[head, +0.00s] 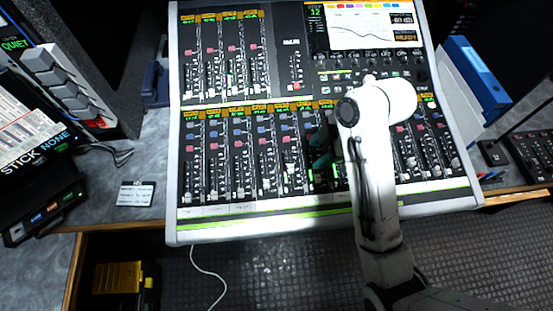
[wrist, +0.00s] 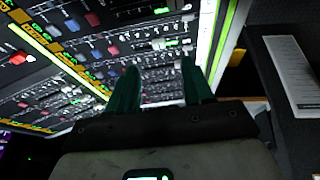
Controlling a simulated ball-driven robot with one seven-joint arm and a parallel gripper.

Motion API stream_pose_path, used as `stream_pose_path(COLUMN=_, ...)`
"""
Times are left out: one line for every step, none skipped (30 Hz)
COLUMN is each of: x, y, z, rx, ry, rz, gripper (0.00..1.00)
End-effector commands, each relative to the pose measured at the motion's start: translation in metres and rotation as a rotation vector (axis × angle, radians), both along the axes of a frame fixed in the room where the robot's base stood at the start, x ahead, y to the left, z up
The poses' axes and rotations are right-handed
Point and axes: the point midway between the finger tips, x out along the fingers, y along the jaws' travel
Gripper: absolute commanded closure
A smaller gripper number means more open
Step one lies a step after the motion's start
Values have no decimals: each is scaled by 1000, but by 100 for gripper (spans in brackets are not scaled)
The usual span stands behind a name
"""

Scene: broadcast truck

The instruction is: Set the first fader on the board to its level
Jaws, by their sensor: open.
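The mixing board (head: 293,218) is a tilted light-framed desk with an upper and a lower bank of fader strips. The leftmost fader strip of the lower bank (head: 187,180) has its light cap low in the slot; its labels are too small to read. My gripper (head: 322,150) is over the middle of the lower bank, well right of that strip and partly hidden by my arm. In the wrist view its two green fingers (wrist: 160,66) are apart and empty, with fader caps and knobs of the board (wrist: 120,48) beyond them. Contact with the board cannot be told.
A screen (head: 362,27) is at the board's top right. A small card (head: 135,193) lies on the desk to the left, near stacked boxes (head: 45,200). A blue binder (head: 470,70) and a black keypad panel (head: 532,150) are at the right. A white cable hangs below the board.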

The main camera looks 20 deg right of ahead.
Motion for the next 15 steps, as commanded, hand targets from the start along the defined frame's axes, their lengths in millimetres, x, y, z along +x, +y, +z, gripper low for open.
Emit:
stream_pose_path(x=0, y=0, z=0, rx=0, ry=-1, rz=3, gripper=49)
stream_pose_path(x=1, y=0, z=0, rx=0, ry=-2, rz=5, gripper=49)
stream_pose_path(x=1, y=0, z=-1, rx=-1, ry=-3, rz=7, gripper=49)
stream_pose_path(x=1, y=0, z=-3, rx=0, ry=-3, rz=7, gripper=49)
stream_pose_path(x=2, y=1, z=-5, rx=0, ry=-3, rz=8, gripper=49)
stream_pose_path(x=3, y=2, z=-8, rx=0, ry=-3, rz=8, gripper=49)
stream_pose_path(x=3, y=3, z=-11, rx=0, ry=-3, rz=8, gripper=49)
stream_pose_path(x=4, y=4, z=-15, rx=0, ry=-3, rz=8, gripper=49)
stream_pose_path(x=5, y=6, z=-20, rx=0, ry=-3, rz=8, gripper=49)
stream_pose_path(x=6, y=7, z=-24, rx=0, ry=-3, rz=8, gripper=49)
stream_pose_path(x=7, y=8, z=-29, rx=-1, ry=-2, rz=8, gripper=49)
stream_pose_path(x=8, y=11, z=-32, rx=0, ry=0, rz=8, gripper=49)
stream_pose_path(x=9, y=13, z=-35, rx=0, ry=1, rz=8, gripper=49)
stream_pose_path(x=10, y=15, z=-41, rx=0, ry=3, rz=8, gripper=49)
stream_pose_path(x=12, y=17, z=-48, rx=0, ry=3, rz=7, gripper=49)
